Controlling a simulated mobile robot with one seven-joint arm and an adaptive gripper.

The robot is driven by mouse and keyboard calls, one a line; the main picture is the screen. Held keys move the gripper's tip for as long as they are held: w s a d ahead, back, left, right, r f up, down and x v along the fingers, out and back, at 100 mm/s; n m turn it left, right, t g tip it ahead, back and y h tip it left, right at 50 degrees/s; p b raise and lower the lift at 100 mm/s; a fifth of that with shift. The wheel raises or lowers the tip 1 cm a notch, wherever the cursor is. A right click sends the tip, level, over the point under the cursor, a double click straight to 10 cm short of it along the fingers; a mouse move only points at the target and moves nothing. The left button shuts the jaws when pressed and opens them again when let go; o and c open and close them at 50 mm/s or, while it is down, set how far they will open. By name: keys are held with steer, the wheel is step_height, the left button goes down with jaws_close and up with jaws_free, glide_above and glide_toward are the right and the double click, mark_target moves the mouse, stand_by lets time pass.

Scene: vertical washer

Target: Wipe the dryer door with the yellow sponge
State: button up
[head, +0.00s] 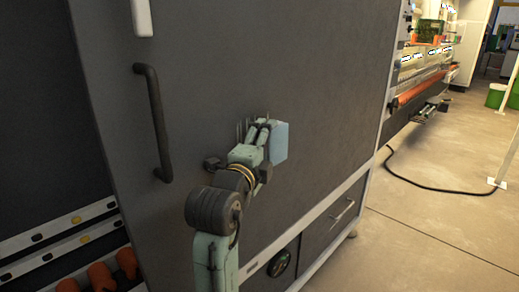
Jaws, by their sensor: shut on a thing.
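A large dark grey door (310,60) fills the middle of the head view, with a black vertical bar handle (153,120) at its left. My gripper (266,136) is in front of the middle of the door and is shut on a pale blue block (281,143), which looks like the sponge. No yellow sponge shows; the held block looks light blue. The block is at or very near the door's surface; I cannot tell whether it touches. My fingers partly hide the block's left side.
A white handle (142,16) is at the top left. Below the door are a lower panel with a slim handle (344,212) and a round dark part (279,263). A black cable (430,188) lies on the floor to the right. Open floor (430,245) is at the lower right.

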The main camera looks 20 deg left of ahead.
steer(key=shift+w+d, duration=0.25)
steer(key=shift+w, duration=0.35)
steer(key=shift+w+d, duration=0.3)
steer(key=shift+w, duration=0.3)
steer(key=shift+w+d, duration=0.25)
steer(key=shift+w, duration=0.35)
steer(key=shift+f+b, duration=0.9)
steer(key=shift+b, duration=0.1)
steer(key=s+a+b, duration=0.1)
steer(key=s+a, duration=0.2)
steer(key=s, duration=0.8)
steer(key=shift+s+a+b, duration=0.2)
steer(key=shift+s+b, duration=0.1)
steer(key=shift+r, duration=0.1)
steer(key=s+d, duration=0.2)
steer(key=d, duration=0.3)
steer(key=shift+d+b, duration=0.35)
steer(key=shift+b, duration=0.3)
